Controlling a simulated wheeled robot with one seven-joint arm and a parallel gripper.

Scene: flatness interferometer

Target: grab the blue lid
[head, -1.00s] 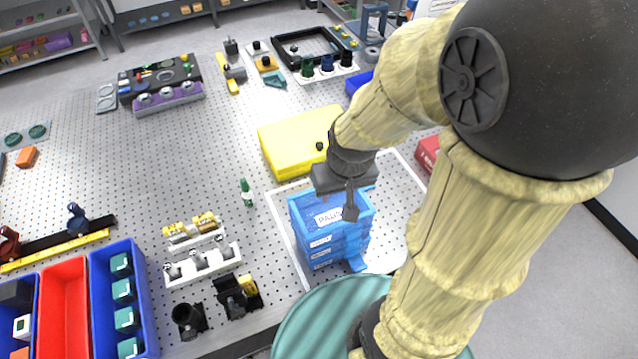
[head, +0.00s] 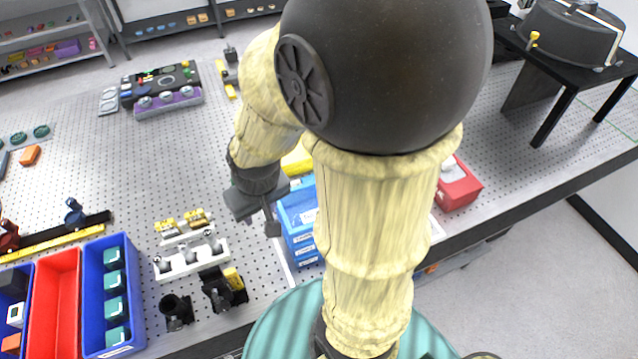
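A blue stack of labelled boxes or drawers (head: 303,243) stands near the table's front, partly hidden behind my arm. I cannot make out a separate blue lid; the top of the stack is partly covered by my arm. My gripper (head: 272,229) points down just left of the stack's upper left edge, seemingly apart from it. Its fingers overlap in this view, so its opening cannot be judged. I see nothing held in it.
A yellow box (head: 297,161) is mostly hidden behind my arm. A red box (head: 457,186) lies to the right. White mount rail (head: 190,262) and black parts (head: 222,290) stand left of the gripper. Blue and red bins (head: 56,305) fill the front left. The perforated table is clear at centre left.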

